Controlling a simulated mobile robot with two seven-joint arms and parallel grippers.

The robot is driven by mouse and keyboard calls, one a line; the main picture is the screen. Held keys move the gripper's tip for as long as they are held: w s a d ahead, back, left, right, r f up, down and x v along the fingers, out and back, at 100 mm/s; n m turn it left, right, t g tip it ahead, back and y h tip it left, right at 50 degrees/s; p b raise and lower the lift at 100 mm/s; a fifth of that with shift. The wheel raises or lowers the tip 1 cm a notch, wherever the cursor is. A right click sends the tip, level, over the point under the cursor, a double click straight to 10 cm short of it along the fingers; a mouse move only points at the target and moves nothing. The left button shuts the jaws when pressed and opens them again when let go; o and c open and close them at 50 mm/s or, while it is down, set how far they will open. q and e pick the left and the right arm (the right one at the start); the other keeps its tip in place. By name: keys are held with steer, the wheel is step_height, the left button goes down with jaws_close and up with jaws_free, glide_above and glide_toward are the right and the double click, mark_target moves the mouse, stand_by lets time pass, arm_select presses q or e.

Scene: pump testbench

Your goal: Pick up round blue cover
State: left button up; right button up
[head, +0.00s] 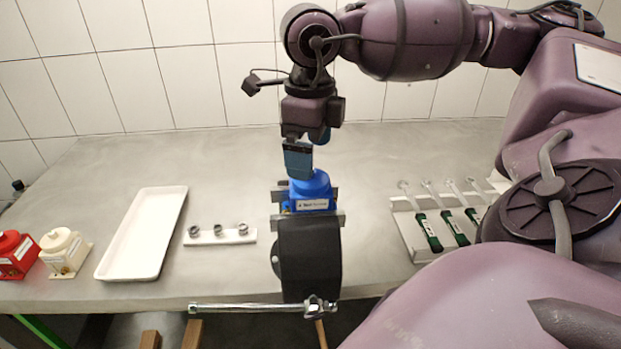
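The round blue cover (311,182) is the top of a blue pump body with a white label. The pump is upright between the jaws of a dark bench vise (308,260) at the table's front edge. My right gripper (298,172) points down just above the cover, at its left upper side. Its near finger overlaps the cover's top edge in the head view, and I cannot tell if they touch. The finger opening is seen edge-on, so its state is unclear. My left gripper is not in view.
A white tray (110,270) lies left of the vise. A white strip holds three metal rings (218,230). Red (15,254) and cream (65,250) pumps stand at far left. Green-handled wrenches (428,233) lie in a holder at right. The vise's handle (250,307) sticks out in front.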

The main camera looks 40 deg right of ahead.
steer(key=shift+s+a+f, duration=0.1)
steer(key=shift+s+f, duration=0.05)
steer(key=shift+f, duration=2)
steer(key=c, duration=1)
